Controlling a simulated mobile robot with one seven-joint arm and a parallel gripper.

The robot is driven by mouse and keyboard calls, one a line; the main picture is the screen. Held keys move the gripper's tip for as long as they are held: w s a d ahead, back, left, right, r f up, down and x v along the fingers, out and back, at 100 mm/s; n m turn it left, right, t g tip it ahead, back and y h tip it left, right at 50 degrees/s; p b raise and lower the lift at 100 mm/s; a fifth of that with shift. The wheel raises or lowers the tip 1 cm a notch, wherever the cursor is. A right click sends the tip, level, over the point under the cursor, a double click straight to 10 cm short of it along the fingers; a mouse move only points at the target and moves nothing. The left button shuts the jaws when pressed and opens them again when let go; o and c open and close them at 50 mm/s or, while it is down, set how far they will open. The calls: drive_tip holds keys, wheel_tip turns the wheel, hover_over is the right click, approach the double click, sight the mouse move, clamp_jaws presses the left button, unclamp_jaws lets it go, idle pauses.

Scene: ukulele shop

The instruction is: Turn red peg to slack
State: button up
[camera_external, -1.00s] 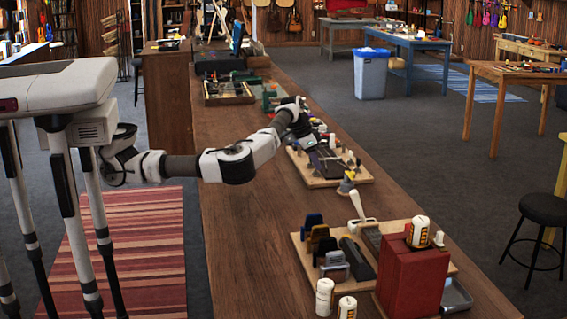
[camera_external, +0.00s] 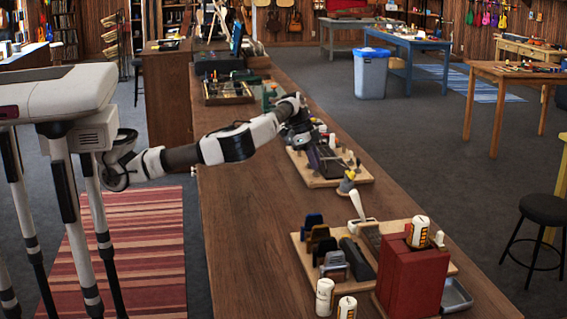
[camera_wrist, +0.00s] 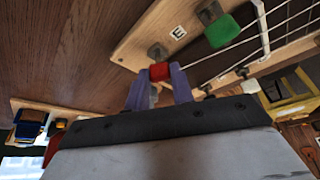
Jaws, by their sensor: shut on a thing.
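In the wrist view, the red peg (camera_wrist: 159,72) sits between the two fingertips of my gripper (camera_wrist: 160,78), which is shut on it. The peg is at the near edge of a light wooden board (camera_wrist: 143,40) with a white "E" label. A green peg (camera_wrist: 222,31) is on the same board, to the right of the red one and apart from my gripper. Pale strings run across the board at right. In the external view, my gripper (camera_external: 304,141) is down at the far wooden board (camera_external: 325,181); the red peg cannot be made out there.
On the long workbench (camera_external: 245,215), a nearer board (camera_external: 300,240) holds several clamps and tools. A red block (camera_external: 412,275) with a white can on top stands there. The bench's left side is clear.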

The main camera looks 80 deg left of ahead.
drive_tip(key=m, duration=0.2)
drive_tip(key=m+g+h+p, duration=0.1)
drive_tip(key=shift+w+a+r+m, duration=0.1)
drive_tip(key=shift+r+m, duration=0.1)
drive_tip(key=shift+m, duration=0.2)
drive_tip(key=m+g+p, duration=0.1)
drive_tip(key=m+p, duration=0.1)
drive_tip(key=m, duration=0.1)
drive_tip(key=shift+w+m+h, duration=0.1)
drive_tip(key=shift+m+h, duration=0.2)
drive_tip(key=shift+h, duration=0.1)
drive_tip(key=m+g+p, duration=0.1)
drive_tip(key=m+p, duration=0.1)
drive_tip(key=m, duration=0.1)
drive_tip(key=shift+m+g+p, duration=0.3)
drive_tip(key=shift+p, duration=0.05)
drive_tip(key=shift+w+f+m+g+p, duration=0.15)
drive_tip(key=shift+m+g+p, duration=0.4)
drive_tip(key=shift+m, duration=1.05)
drive_tip(key=o, duration=1)
drive_tip(key=shift+a, duration=0.1)
